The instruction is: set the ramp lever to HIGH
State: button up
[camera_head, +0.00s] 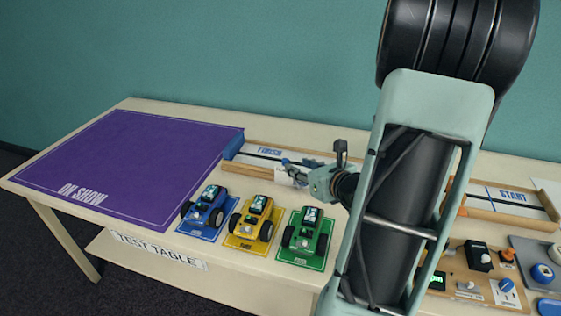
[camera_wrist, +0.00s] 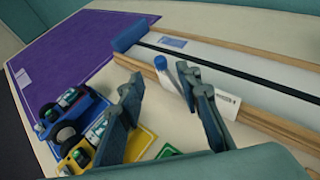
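My gripper (camera_head: 292,170) is over the track near its FINISH end. In the wrist view its two fingers (camera_wrist: 168,103) are apart. A small white piece with a blue top (camera_wrist: 184,72) shows beyond and between them at the track's near rail; I cannot tell what it is or whether a finger touches it. No lever marked HIGH can be made out. The track's START part (camera_head: 508,198) shows right of my arm, which hides the middle of the track. A control board (camera_head: 455,252) with small controls is at lower right; their labels are too small to read.
Blue (camera_head: 205,209), yellow (camera_head: 252,222) and green (camera_head: 305,233) toy cars stand on coloured mats in front of the track. A purple ON SHOW mat (camera_head: 130,160) lies clear at left. A blue block (camera_head: 233,146) sits at the track's left end. The wall is behind.

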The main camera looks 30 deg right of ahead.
aim_at(287, 161)
jog(key=b+x, duration=0.1)
jog(key=x, duration=0.8)
jog(key=shift+w+f, duration=0.1)
jog(key=shift+c, duration=0.3)
grip_shut()
